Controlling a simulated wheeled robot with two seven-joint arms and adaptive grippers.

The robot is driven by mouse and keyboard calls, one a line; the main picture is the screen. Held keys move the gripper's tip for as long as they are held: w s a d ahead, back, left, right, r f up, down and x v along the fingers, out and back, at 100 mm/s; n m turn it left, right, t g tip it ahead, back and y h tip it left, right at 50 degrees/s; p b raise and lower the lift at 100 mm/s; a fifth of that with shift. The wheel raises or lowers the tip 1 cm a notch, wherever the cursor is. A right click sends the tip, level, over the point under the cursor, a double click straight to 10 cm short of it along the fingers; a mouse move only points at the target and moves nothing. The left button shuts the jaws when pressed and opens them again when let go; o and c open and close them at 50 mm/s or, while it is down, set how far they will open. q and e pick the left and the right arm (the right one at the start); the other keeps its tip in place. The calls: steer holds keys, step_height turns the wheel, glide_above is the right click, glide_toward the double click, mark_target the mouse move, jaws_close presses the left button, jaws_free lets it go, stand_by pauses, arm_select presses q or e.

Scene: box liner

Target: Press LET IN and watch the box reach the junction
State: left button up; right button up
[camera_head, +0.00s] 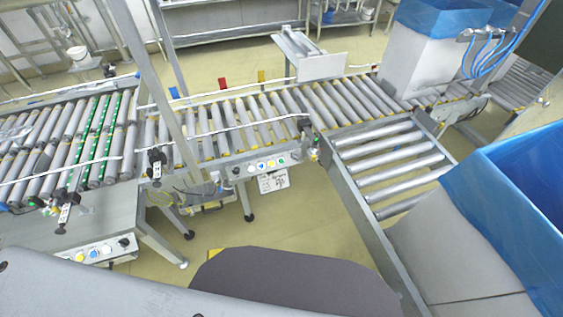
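A button panel (266,166) with several coloured buttons, white, yellow, blue and green among them, is fixed to the near side of the roller line. A second button panel (100,250) is at the lower left. I cannot read which button is LET IN. A grey box with a blue liner (425,62) stands on the roller line at the upper right. Another blue-lined box (460,250) is at the right edge, near the side rollers (395,165). These rollers meet the main line (250,120) near the picture's middle. Neither of my grippers is in view.
A paper sign (273,183) hangs below the middle panel, its writing too small to read. A grey upright plate (320,66) stands behind the line. Green-striped rollers (100,140) are at the left. A metal post crosses the left half. Yellow floor lies open between the conveyors.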

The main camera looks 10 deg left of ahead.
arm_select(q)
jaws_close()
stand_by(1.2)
